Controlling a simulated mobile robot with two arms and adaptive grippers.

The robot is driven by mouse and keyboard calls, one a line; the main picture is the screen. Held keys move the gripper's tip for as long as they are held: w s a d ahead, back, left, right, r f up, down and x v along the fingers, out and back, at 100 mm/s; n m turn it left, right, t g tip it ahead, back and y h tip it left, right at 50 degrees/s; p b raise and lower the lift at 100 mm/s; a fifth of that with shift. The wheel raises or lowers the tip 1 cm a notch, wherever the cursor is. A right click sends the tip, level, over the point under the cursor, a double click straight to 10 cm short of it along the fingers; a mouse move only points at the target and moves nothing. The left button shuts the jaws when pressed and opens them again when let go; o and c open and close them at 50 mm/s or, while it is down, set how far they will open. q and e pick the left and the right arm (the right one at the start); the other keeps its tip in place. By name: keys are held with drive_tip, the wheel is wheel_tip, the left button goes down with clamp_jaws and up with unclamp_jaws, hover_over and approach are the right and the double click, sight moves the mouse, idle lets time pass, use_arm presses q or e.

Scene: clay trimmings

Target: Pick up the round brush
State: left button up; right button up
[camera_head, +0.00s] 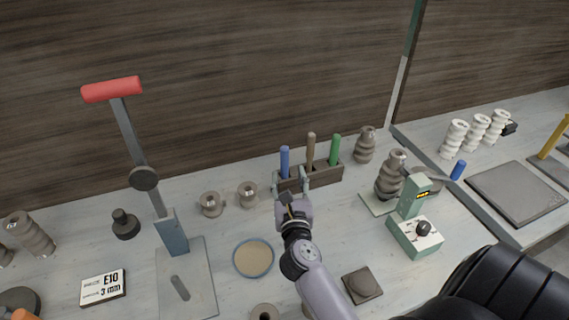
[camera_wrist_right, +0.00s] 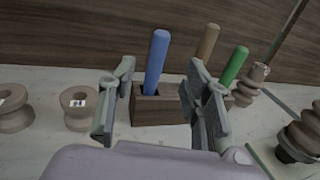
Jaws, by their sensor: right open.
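A wooden holder (camera_head: 325,176) stands near the back wall with a blue handle (camera_head: 284,161), a brown handle (camera_head: 310,150) and a green handle (camera_head: 335,149) upright in it. Only the handles show, so I cannot tell which is the round brush. My right gripper (camera_head: 291,184) is open and empty in front of the holder's left end. In the right wrist view, the blue handle (camera_wrist_right: 157,62) stands between the two fingers (camera_wrist_right: 160,98), beyond them; the brown handle (camera_wrist_right: 207,42) is behind the right finger. My left gripper is out of view.
Small clay spools (camera_head: 210,204) stand left of the holder, and a shallow round dish (camera_head: 253,258) is in front. A green device (camera_head: 415,225) and stacked brown insulators (camera_head: 391,175) stand to the right. A red-handled lever press (camera_head: 145,180) is at left.

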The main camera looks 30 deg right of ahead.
sight(285, 156)
drive_tip(key=x, duration=0.4)
drive_tip(key=shift+w+d+p, duration=0.2)
drive_tip(key=shift+w+p, duration=0.1)
drive_tip(key=shift+w, duration=0.05)
drive_tip(key=shift+w+d, duration=0.15)
drive_tip(key=shift+w, duration=0.2)
drive_tip(key=p+x, duration=0.1)
drive_tip(key=x, duration=0.4)
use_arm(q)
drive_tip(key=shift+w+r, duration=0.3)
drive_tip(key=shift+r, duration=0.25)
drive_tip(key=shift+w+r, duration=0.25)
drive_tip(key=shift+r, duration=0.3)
use_arm(e)
drive_tip(key=shift+c, duration=0.3)
drive_tip(key=shift+s, duration=0.1)
drive_tip(key=shift+c, duration=0.7)
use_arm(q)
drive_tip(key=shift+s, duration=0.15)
use_arm(e)
clamp_jaws()
drive_tip(key=shift+r, duration=0.1)
